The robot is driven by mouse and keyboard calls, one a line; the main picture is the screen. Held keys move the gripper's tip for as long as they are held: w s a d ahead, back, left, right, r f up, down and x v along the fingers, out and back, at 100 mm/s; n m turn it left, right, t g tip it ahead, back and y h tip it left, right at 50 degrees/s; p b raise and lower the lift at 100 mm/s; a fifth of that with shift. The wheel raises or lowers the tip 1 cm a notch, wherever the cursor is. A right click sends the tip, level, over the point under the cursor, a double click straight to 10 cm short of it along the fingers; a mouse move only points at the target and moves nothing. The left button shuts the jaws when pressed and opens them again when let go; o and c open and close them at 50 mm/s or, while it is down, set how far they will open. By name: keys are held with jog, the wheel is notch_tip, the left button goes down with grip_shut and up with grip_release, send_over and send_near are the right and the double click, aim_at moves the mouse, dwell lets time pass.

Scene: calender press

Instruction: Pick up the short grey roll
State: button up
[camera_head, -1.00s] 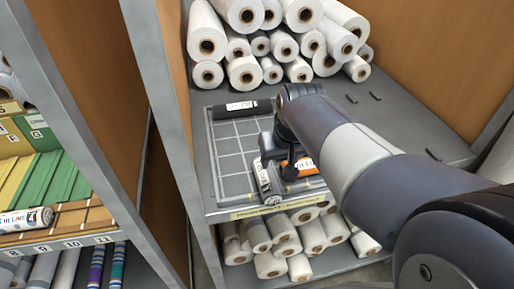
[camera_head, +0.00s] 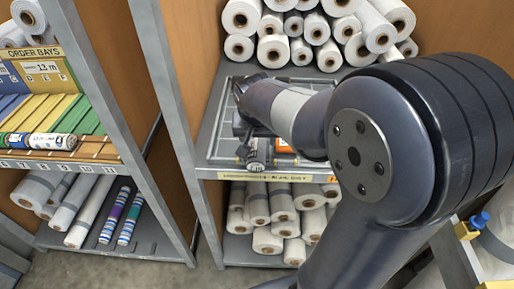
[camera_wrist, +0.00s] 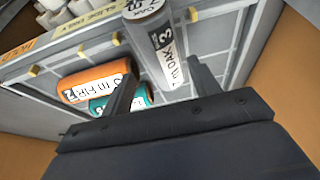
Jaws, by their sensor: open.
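A short grey roll with a white label reading "3 m OAK" (camera_wrist: 155,48) lies on the gridded tray in the wrist view. It also shows in the head view (camera_head: 256,155) at the tray's front edge, end towards me. My gripper (camera_wrist: 160,70) is open, its two fingers apart with the grey roll seen between them. I cannot tell how far the fingertips are from it. An orange roll (camera_wrist: 95,80) and a teal roll (camera_wrist: 122,100) lie to the left, the teal one partly behind the left finger.
The tray (camera_head: 222,130) sits on a grey shelf with a labelled front edge. White rolls (camera_head: 300,50) are stacked behind it and more (camera_head: 275,215) lie below. Order bays with coloured slots (camera_head: 50,105) stand left, past a grey upright (camera_head: 160,90). Wooden panels flank the shelf.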

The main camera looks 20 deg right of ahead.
aim_at(256, 144)
jog(key=shift+p+x, duration=0.3)
jog(key=shift+x, duration=2.25)
jog(key=shift+a, duration=0.2)
jog(key=shift+c, duration=0.5)
jog(key=c, duration=0.8)
